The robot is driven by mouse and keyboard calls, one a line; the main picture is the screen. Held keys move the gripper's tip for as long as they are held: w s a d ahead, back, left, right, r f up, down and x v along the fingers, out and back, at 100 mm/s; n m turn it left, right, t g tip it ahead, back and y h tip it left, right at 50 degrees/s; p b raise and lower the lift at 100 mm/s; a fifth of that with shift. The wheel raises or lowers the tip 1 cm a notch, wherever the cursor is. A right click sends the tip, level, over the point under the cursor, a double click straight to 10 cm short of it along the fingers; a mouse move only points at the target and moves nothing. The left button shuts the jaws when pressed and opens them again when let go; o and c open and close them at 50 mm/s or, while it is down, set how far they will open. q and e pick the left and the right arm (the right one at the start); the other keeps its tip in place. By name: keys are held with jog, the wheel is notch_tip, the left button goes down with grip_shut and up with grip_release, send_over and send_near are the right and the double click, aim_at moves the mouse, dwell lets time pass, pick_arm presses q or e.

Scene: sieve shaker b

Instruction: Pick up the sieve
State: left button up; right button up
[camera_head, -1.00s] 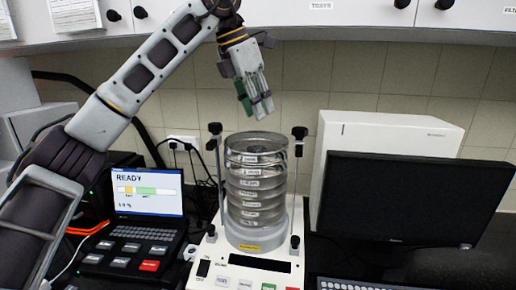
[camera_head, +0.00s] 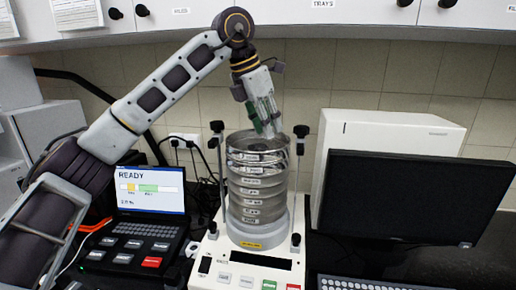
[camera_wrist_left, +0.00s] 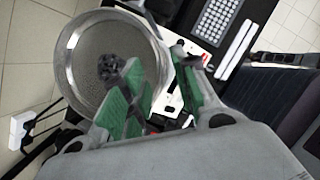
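A stack of round metal sieves (camera_head: 256,190) with labels on its sides stands upright on the white shaker base (camera_head: 232,263), between two clamp rods with black knobs. My left gripper (camera_head: 266,124) points down just above the top sieve (camera_head: 258,142). The left wrist view looks down into the round top sieve (camera_wrist_left: 82,62), which has a dark clump (camera_wrist_left: 110,68) on its mesh. The green-padded fingers (camera_wrist_left: 157,64) stand apart across the right side of its rim. Contact with the rim cannot be told. My right gripper is out of view.
A black monitor (camera_head: 405,200) and a white box (camera_head: 400,130) stand close on the right. A laptop-like unit (camera_head: 145,215) reading READY stands on the left. Wall cabinets (camera_head: 270,15) hang above; tiled wall is behind.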

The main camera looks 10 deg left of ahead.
pick_arm(q)
jog(key=shift+x, duration=1.4)
jog(key=shift+w+d+f+p, duration=0.2)
jog(key=shift+f+p, duration=0.25)
jog(key=shift+f, duration=0.2)
jog(key=shift+p+x, duration=0.45)
jog(key=shift+x, duration=1.4)
jog(key=shift+c, duration=0.3)
grip_shut()
